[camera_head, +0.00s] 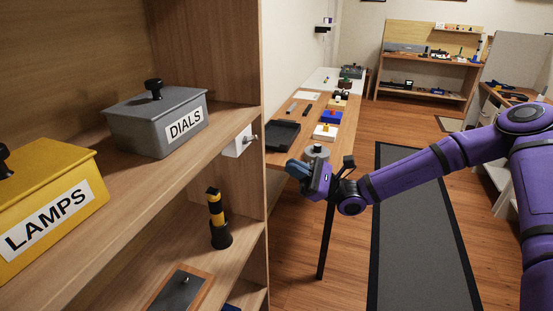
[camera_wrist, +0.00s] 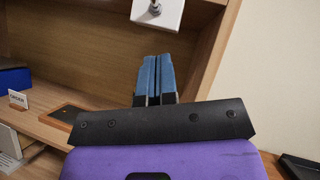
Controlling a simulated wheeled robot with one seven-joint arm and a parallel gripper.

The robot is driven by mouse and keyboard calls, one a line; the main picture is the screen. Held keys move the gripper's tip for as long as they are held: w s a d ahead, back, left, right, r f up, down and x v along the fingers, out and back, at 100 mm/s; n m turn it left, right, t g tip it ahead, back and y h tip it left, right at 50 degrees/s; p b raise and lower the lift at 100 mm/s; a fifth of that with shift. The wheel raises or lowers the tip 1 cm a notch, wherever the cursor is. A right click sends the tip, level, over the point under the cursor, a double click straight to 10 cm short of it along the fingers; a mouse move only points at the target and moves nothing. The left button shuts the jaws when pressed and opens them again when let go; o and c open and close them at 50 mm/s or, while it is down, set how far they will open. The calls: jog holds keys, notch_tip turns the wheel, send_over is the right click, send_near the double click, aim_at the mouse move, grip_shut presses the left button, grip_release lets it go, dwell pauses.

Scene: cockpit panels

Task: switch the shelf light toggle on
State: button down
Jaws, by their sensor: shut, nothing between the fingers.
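My gripper (camera_head: 294,169) is to the right of the shelf upright, apart from the toggle. In the wrist view my gripper's blue fingers (camera_wrist: 155,76) are together and empty, below the toggle. I cannot tell whether the toggle is on or off.
The shelf holds a grey DIALS box (camera_head: 157,122), a yellow LAMPS box (camera_head: 49,207) and a black-and-yellow post (camera_head: 218,220). The shelf's right upright (camera_head: 254,60) stands between the shelf interior and my arm. A workbench (camera_head: 279,159) with several items is behind my gripper.

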jog(key=shift+d+r+v, duration=0.1)
jog(key=shift+r+v, duration=0.1)
jog(key=shift+v, duration=0.9)
jog(key=shift+d+r+v, duration=0.15)
jog(key=shift+v, duration=0.95)
jog(key=s+d+r+n+g+h, duration=0.1)
jog(key=s+d+n+g+h, duration=0.15)
jog(key=s+n+h, duration=0.35)
jog(key=s+d+n+g+h, duration=0.2)
jog(key=s+n+g+h, duration=0.2)
jog(key=s+h, duration=0.3)
jog(key=s+d+r+n+t+h, duration=0.1)
jog(key=s+d+r+t+h, duration=0.4)
jog(key=d+r, duration=0.4)
jog(key=s+d+r+n+t+h, duration=0.1)
jog(key=s+d+r+t+h, duration=0.5)
jog(key=r, duration=0.4)
jog(key=s+d+t, duration=0.1)
jog(key=s+d, duration=0.1)
jog(key=shift+s+d+r+n+h, duration=0.2)
jog(key=shift+d+r+n+h, duration=0.1)
jog(key=shift+d+r+n, duration=0.1)
jog(key=shift+a, duration=0.15)
